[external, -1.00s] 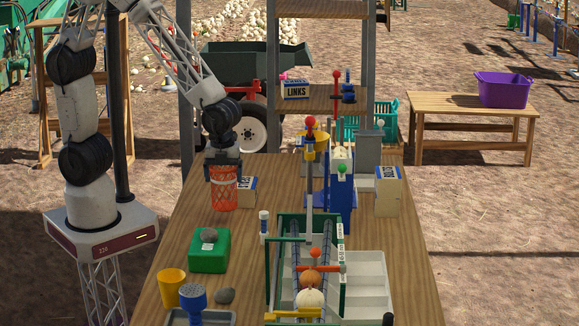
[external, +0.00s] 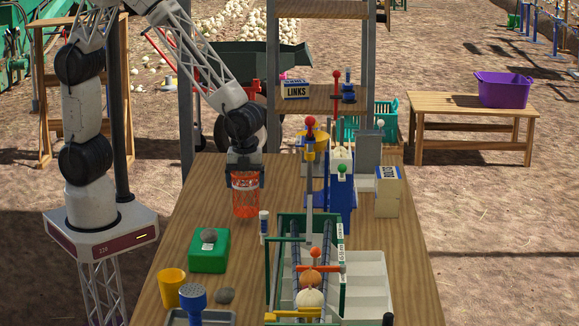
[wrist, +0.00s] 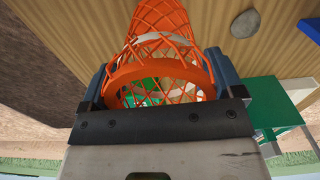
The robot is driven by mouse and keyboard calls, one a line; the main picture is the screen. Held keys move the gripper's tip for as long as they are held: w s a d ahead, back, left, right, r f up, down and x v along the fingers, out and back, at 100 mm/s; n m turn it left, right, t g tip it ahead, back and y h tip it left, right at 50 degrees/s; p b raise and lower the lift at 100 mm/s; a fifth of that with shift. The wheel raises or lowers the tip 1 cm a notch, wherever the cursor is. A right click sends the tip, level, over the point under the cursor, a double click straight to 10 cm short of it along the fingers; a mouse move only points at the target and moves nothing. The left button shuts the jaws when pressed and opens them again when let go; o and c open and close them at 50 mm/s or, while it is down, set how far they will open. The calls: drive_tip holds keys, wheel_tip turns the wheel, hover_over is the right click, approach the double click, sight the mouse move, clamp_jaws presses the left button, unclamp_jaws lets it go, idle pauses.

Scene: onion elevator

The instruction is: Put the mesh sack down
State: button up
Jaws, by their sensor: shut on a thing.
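The orange mesh sack (external: 245,197) hangs upright below my gripper (external: 245,171) over the back left part of the wooden table, left of the blue machine. My gripper is shut on the sack's rim. In the wrist view the sack (wrist: 160,38) sits between the two dark fingers of my gripper (wrist: 157,85), with its round orange rim close to the palm. A pale band and something green show through the mesh. I cannot tell whether the sack's bottom touches the table.
A green box (external: 209,258) with a grey stone on top stands at the left front. The blue machine (external: 341,198) and a sorting rack (external: 270,275) holding onions are to the right. A white and blue bottle (external: 264,226) stands just in front of the sack. Bare table (external: 190,205) lies to the left.

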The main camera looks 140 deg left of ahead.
sight(246, 192)
drive_tip(key=shift+f, duration=1.75)
drive_tip(key=shift+f, duration=0.15)
drive_tip(key=o, duration=0.7)
drive_tip(key=shift+r, duration=0.2)
wheel_tip(246, 192, up, 12)
drive_tip(key=shift+d, duration=0.1)
